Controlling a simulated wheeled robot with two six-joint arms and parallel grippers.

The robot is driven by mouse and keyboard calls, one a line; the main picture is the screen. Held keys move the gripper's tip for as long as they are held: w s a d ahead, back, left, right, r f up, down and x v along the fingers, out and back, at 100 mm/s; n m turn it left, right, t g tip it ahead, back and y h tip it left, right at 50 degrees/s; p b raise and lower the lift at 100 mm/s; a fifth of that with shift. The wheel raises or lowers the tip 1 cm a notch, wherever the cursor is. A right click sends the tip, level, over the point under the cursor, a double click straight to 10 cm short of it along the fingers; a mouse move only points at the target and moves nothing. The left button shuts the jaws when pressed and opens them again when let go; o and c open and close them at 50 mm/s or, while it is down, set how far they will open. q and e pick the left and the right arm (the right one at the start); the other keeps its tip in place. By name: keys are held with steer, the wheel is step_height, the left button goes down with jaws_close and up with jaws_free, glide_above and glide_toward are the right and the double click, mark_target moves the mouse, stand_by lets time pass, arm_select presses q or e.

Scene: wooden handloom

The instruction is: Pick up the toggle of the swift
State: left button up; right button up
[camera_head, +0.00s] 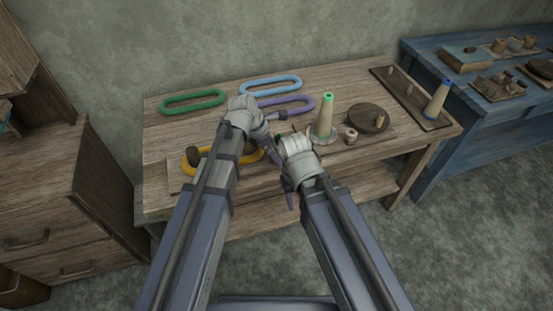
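I cannot pick out the swift or its toggle with certainty. A round dark wooden disc (366,119) with a short upright peg (380,119) lies on the right half of the wooden table. My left gripper (273,118) is over the middle of the table, by the purple loop (302,101). My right gripper (281,141) is close to it, just left of a green-tipped cone (325,118). The wrists and arms cover the fingertips and the table under them. I cannot see whether either gripper holds anything.
Green (193,102), light blue (270,85) and yellow (190,163) loops lie on the table (165,130). A small wooden spool (351,137) stands beside the cone. A pegged board (388,79) with a blue-tipped cone (436,101) is at right. A blue table (430,58) adjoins.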

arm_select(q)
steer(key=shift+r, duration=0.1)
steer(key=c, duration=1.4)
steer(key=shift+r, duration=0.1)
step_height(320, 180, up, 10)
steer(key=p, duration=1)
